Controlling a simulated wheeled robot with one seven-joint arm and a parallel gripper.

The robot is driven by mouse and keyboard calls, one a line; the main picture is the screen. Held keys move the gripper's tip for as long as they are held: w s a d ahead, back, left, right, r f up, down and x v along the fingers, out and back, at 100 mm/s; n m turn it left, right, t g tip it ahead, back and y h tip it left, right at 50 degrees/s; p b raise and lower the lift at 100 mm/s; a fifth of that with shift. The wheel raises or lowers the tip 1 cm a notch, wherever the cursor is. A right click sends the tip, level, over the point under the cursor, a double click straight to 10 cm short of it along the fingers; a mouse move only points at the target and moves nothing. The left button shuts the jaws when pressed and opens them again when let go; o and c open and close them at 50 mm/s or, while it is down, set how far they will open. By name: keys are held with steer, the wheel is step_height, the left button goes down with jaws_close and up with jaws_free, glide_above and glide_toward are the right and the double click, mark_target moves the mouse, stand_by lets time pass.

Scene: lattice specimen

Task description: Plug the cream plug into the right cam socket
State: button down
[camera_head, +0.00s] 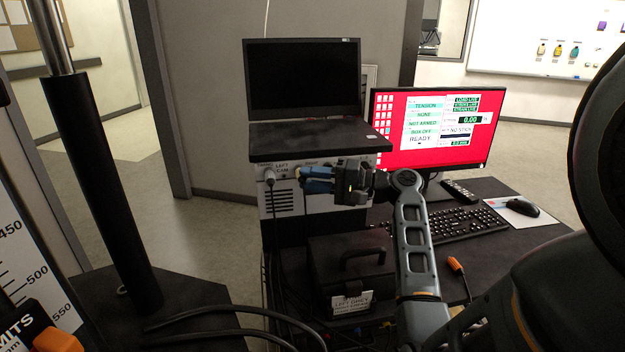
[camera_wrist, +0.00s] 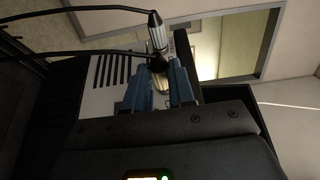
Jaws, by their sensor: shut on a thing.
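My gripper (camera_head: 308,180) is in front of the light-coloured box panel (camera_head: 284,197), at its upper right. In the wrist view, the blue fingers (camera_wrist: 160,90) are shut on a small cream plug (camera_wrist: 161,84), with a dark round end and a black cable. A grey plug (camera_head: 270,175) is in the panel's left cam socket; a silver plug with a cable (camera_wrist: 156,32) shows beyond my fingers in the wrist view. The right cam socket is hidden behind my gripper in the head view. I cannot tell whether the held plug touches it.
A dark screen (camera_head: 302,78) stands above the box. A red-screened monitor (camera_head: 432,128), keyboard (camera_head: 462,224) and mouse (camera_head: 523,207) are at the right. A black case (camera_head: 350,262) sits below my gripper. An orange-ended tool (camera_head: 456,265) lies on the desk. Black cables hang at the left.

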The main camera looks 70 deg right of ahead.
stand_by(0.3)
steer(key=c, duration=0.9)
jaws_free()
steer(key=shift+o, duration=0.5)
steer(key=o, duration=0.4)
steer(key=s, duration=0.3)
steer(key=s+p, duration=0.1)
steer(key=s, duration=0.1)
steer(key=shift+d, duration=0.3)
